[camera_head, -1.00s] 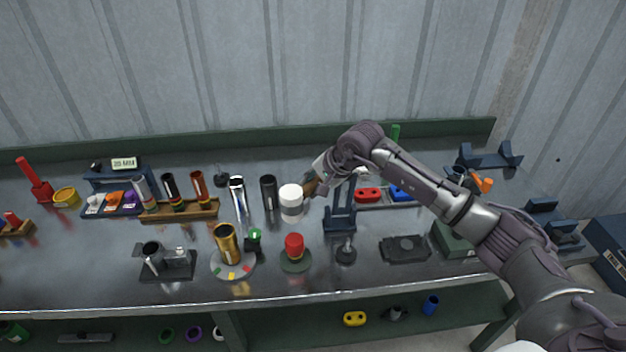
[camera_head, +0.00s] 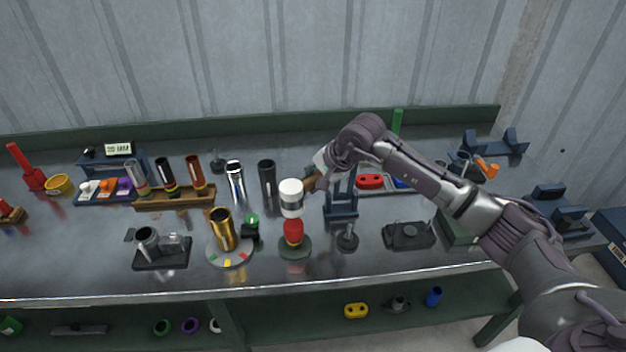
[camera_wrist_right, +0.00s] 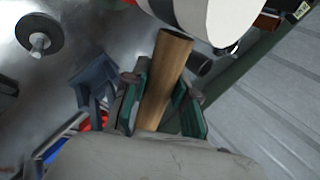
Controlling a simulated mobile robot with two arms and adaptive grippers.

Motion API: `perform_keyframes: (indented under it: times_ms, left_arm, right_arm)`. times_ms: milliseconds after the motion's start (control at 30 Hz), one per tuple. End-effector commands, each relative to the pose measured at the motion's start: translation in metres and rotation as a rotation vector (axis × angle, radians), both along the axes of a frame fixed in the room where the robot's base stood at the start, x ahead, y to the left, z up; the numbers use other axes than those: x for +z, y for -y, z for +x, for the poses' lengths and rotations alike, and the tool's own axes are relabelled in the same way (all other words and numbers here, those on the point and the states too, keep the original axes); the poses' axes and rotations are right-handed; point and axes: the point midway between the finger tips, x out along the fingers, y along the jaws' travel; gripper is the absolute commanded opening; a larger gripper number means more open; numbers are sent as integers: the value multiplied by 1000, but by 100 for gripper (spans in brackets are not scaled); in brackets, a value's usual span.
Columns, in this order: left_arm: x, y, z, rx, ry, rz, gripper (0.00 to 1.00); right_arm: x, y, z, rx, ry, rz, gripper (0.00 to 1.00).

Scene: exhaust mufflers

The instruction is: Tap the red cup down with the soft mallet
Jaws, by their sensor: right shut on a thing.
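The soft mallet has a white head with a grey band (camera_head: 291,197) and a wooden handle (camera_wrist_right: 167,75). My right gripper (camera_head: 318,176) is shut on the handle; in the right wrist view its green-padded fingers (camera_wrist_right: 160,100) lie on either side of it. The red cup (camera_head: 293,232) stands upright on a round dark green base (camera_head: 295,249) near the front of the bench. The mallet head is directly above the red cup in the head view; whether they touch I cannot tell. My left gripper is not in view.
A gold tube (camera_head: 223,230) on a round plate stands left of the cup, with a green-topped piece (camera_head: 251,221) between. A dark blue stand (camera_head: 341,207) and a small round-based post (camera_head: 348,238) are to the right. Black (camera_head: 267,178) and chrome (camera_head: 235,176) tubes stand behind.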

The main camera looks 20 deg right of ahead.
Motion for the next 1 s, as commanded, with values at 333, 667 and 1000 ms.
perform_keyframes:
  times_ms: [333,667,1000]
  left_arm:
    - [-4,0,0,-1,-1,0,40]
    - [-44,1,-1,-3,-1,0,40]
    - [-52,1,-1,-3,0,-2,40]
  right_arm:
    - [-2,0,1,-1,3,2,0]
    - [-44,0,0,-1,1,1,0]
    - [-54,1,0,-2,0,0,0]
